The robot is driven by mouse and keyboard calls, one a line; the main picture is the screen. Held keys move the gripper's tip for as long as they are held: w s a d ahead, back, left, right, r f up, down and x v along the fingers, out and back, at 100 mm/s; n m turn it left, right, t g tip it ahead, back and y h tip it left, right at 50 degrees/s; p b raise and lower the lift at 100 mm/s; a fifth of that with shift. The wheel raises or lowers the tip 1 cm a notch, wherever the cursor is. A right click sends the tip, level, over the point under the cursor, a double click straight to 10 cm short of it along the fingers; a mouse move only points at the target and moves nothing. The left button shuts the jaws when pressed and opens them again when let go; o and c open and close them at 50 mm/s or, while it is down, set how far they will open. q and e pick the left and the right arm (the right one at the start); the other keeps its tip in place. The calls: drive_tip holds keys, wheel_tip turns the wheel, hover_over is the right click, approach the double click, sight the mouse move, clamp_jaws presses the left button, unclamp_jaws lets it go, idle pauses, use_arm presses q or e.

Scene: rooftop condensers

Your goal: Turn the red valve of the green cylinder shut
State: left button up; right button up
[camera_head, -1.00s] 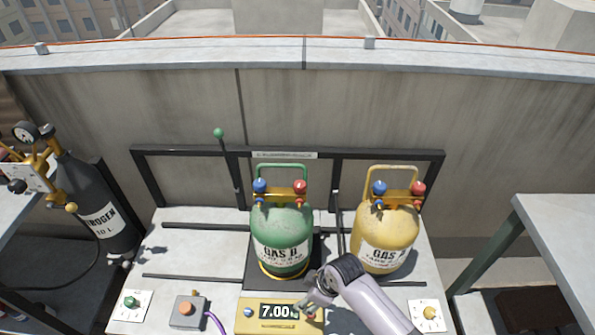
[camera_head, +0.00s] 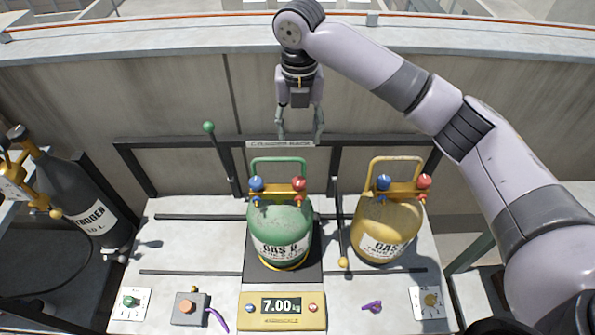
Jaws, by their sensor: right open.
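The green cylinder (camera_head: 281,226) stands upright on the black plate of a scale (camera_head: 283,312) whose display reads 7.00. On its top are a blue valve (camera_head: 256,184) at the left and a red valve (camera_head: 299,184) at the right, below its green handle. My right gripper (camera_head: 299,138) points down with its two fingers apart and empty. In the picture it is just above the green handle, up and slightly left of the red valve, not touching it as far as I can see. My left gripper is not in view.
A yellow cylinder (camera_head: 384,228) with its own blue and red valves stands close at the right. A black nitrogen cylinder (camera_head: 82,205) leans at the left. A green-knobbed lever (camera_head: 209,128) rises behind. A grey button box (camera_head: 188,308) and a purple item (camera_head: 372,307) lie in front.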

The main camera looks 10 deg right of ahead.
sight(299, 180)
wheel_tip(299, 180, down, 16)
drive_tip(key=p, duration=0.2)
drive_tip(key=shift+s+r+p, duration=0.1)
drive_tip(key=shift+r+p, duration=0.15)
drive_tip(key=shift+p, duration=0.1)
drive_tip(key=shift+f, duration=0.75)
drive_tip(key=shift+c, duration=0.3)
drive_tip(key=c, duration=1.1)
